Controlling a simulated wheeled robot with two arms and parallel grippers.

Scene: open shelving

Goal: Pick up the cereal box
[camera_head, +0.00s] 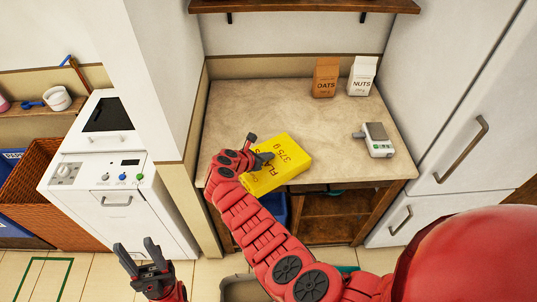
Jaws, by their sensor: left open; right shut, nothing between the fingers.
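The cereal box (284,166) is yellow with dark lettering and "375 g" on it. It lies flat near the front edge of the countertop (240,108), turned at an angle. My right arm reaches in from the lower right. My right gripper (261,149) is at the box's left upper side, over or beside its edge; it is shut with nothing held. Whether it touches the box cannot be told. The wrist hides part of the box's left side. My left gripper (139,253) is open and empty, low at the left, in front of the white appliance and away from the box.
An oats carton (325,77) and a nuts carton (362,76) stand at the back of the counter. A small white scale-like device (377,140) is at the right. A wall shelf (305,6) hangs above. A white appliance (112,190) and fridge (455,100) flank the counter; its middle is clear.

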